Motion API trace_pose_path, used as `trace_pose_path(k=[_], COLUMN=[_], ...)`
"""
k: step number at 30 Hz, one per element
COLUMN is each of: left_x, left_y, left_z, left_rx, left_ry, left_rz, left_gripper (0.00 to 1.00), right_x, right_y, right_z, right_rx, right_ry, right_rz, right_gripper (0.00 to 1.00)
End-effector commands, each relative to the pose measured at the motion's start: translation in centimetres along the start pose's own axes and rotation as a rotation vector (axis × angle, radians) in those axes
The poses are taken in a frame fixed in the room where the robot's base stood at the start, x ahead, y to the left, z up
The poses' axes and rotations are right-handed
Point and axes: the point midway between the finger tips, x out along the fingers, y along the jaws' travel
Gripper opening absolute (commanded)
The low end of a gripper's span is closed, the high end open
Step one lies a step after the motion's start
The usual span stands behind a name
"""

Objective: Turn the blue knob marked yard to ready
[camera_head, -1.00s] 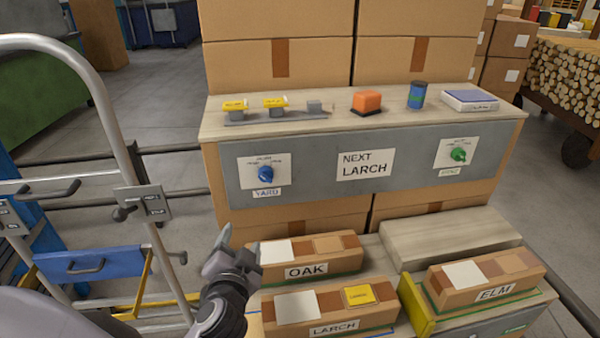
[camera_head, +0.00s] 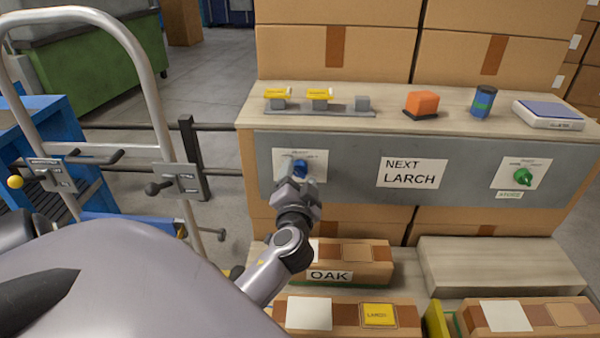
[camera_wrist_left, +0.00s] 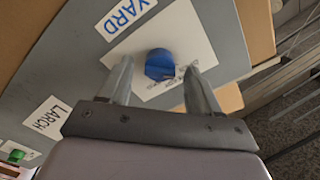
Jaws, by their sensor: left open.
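The blue knob (camera_head: 300,168) sits on a white dial plate (camera_head: 318,162) at the left of the grey panel. My left gripper (camera_head: 297,184) is in front of it and covers its lower part and the label below. In the left wrist view the blue knob (camera_wrist_left: 160,65) stands between the two open fingers (camera_wrist_left: 157,82), with the YARD label (camera_wrist_left: 126,14) beside its plate. Whether the fingers touch the knob cannot be told. The small dial markings are too blurred to read. My right gripper is not in view.
A green knob (camera_head: 523,177) is on the same panel at the right, past a NEXT LARCH card (camera_head: 411,173). Boxes labelled OAK (camera_head: 345,262) and LARCH lie below. A metal rail frame (camera_head: 150,90) stands at the left. An orange block (camera_head: 422,104) is on the ledge.

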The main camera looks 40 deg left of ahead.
Motion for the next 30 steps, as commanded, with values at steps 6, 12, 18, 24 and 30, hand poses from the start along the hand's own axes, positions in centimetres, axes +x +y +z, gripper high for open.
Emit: trace_pose_path(k=[6,12,18,24,30], left_x=[1.10,1.10,1.07,1.06,1.05], left_y=[-0.02,0.01,0.02,0.02,0.01], left_z=[-0.01,0.02,0.03,0.02,0.00], left_rx=[0.001,0.000,0.000,0.008,0.067], left_ry=[0.000,0.000,0.000,0.000,-0.001], left_rz=[0.000,0.001,0.001,0.001,0.002], left_gripper=[0.63,0.63,0.06,0.07,0.07], right_x=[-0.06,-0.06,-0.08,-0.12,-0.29], right_y=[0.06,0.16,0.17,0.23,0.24], right_z=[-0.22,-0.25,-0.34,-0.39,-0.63], right_rx=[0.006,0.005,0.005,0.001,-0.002], right_ry=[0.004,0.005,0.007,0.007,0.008], right_rz=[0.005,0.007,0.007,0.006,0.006], right_gripper=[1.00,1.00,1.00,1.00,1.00])
